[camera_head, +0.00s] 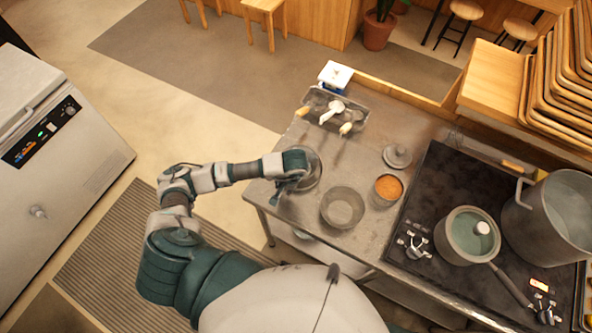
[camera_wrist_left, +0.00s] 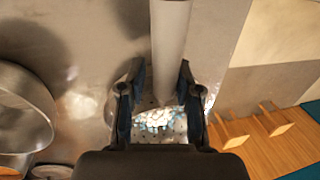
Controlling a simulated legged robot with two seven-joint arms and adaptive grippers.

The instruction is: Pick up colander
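The colander (camera_head: 314,172) appears as a round metal rim on the steel counter, partly hidden under my left gripper (camera_head: 292,180). In the left wrist view, a pale grey cylindrical handle (camera_wrist_left: 170,40) runs from the top edge down between the two fingers of my left gripper (camera_wrist_left: 161,72). A shiny, dotted metal surface (camera_wrist_left: 160,122) shows below it between the fingers. The fingers stand apart, with a gap at the left of the handle; firm contact on the right cannot be told. My right gripper is not in view.
An empty metal bowl (camera_head: 342,208) stands right beside the colander. A container of orange beans (camera_head: 388,188) and a lid (camera_head: 397,156) are farther right. A utensil tray (camera_head: 333,110) lies behind. The stove holds a saucepan (camera_head: 466,236) and a large pot (camera_head: 553,222).

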